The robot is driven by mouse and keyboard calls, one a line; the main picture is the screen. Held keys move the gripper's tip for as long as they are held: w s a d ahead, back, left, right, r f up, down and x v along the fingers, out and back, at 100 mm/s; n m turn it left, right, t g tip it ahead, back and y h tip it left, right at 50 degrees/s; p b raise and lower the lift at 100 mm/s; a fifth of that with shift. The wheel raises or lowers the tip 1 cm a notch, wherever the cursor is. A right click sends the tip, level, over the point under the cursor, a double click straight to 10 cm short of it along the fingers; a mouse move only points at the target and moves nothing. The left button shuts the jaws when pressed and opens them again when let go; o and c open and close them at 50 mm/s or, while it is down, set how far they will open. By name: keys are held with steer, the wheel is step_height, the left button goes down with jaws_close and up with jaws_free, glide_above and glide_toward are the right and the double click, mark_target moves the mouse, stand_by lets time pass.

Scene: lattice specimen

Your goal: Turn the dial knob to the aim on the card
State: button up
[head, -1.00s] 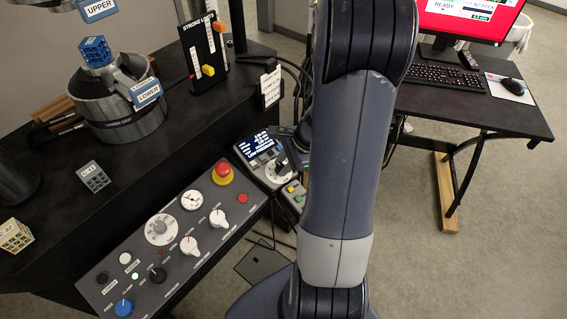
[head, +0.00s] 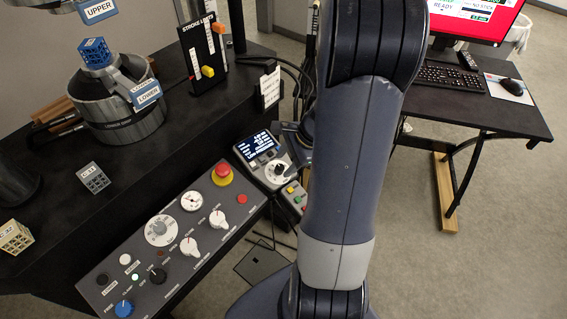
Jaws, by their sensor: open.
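A small control box with a lit screen (head: 258,145) stands at the table's right edge. Its round white dial knob (head: 281,170) with a dark centre is on its face, below and right of the screen. My gripper (head: 298,152) is just up and right of this knob, partly hidden by my arm. It is open, and I see nothing held in it. Whether a fingertip touches the knob I cannot tell. A white card (head: 270,87) stands upright at the table's edge behind the box; its writing is too small to read.
A grey panel (head: 170,240) with several knobs and a red stop button (head: 223,174) lies left of the box. A stroke-limit stand (head: 201,55) and a round lower grip (head: 118,110) are behind. A desk with a keyboard (head: 452,77) is at right.

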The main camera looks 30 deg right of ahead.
steer(key=v, duration=0.8)
steer(key=shift+r, duration=0.35)
steer(key=shift+s+f, duration=0.1)
steer(key=x, duration=1)
steer(key=shift+f, duration=0.35)
steer(key=shift+r, duration=0.1)
